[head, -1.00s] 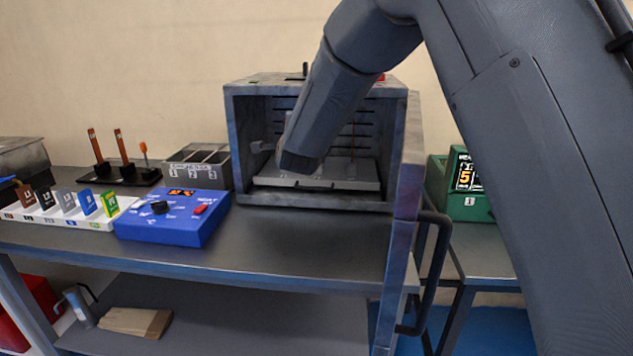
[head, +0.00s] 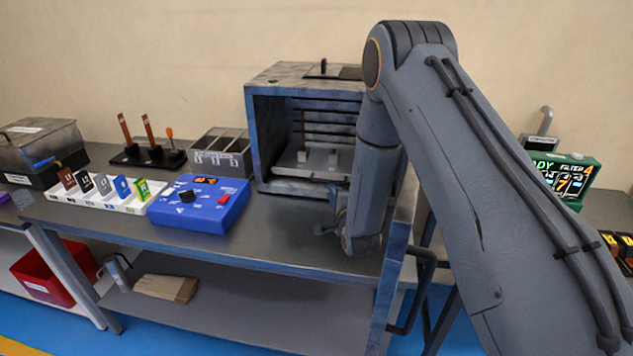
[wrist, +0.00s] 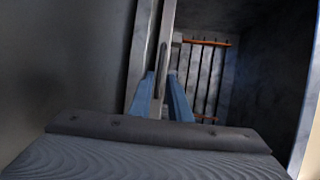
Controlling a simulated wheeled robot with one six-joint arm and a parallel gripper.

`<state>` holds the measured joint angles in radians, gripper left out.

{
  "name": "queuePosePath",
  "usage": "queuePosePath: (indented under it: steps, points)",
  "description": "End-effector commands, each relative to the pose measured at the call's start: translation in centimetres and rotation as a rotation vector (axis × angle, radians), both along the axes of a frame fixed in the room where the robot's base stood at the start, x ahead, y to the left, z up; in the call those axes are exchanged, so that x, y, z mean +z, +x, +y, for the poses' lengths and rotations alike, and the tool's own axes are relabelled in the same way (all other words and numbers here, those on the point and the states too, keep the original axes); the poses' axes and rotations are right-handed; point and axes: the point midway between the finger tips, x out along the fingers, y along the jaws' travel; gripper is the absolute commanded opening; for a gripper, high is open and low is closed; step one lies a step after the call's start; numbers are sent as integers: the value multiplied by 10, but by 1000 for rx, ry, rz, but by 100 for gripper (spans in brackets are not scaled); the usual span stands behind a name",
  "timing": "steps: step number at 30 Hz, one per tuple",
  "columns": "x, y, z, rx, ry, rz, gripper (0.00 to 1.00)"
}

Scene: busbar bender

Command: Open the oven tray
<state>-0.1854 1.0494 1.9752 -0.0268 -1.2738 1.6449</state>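The oven (head: 262,135) is a worn grey-blue box on the bench, and its door (head: 387,285) stands open at the right. The oven tray (head: 288,174) lies inside near the floor, with two small pale blocks on it; my arm covers its right side. My gripper (head: 328,226) hangs low in front of the oven, partly hidden behind my own wrist. In the wrist view its two blue fingers (wrist: 162,80) are spread, with a grey metal strip in line with the gap. I cannot tell whether they touch it.
A blue control box (head: 198,207) sits left of the oven, beside a grey three-slot bin (head: 222,157) and a white rack of coloured tags (head: 105,198). A green display box (head: 566,176) stands at the right. The bench front before the oven is mostly clear.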

Motion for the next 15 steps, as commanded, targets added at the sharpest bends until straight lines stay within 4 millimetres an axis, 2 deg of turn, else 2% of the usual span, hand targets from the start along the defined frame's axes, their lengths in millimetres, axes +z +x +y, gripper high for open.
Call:
queuePosePath:
  steps: [4, 15]
  points:
    - [-3, 10, -7, -5, 5, 0, 17]
    - [-13, 63, 3, -8, 6, 1, 17]
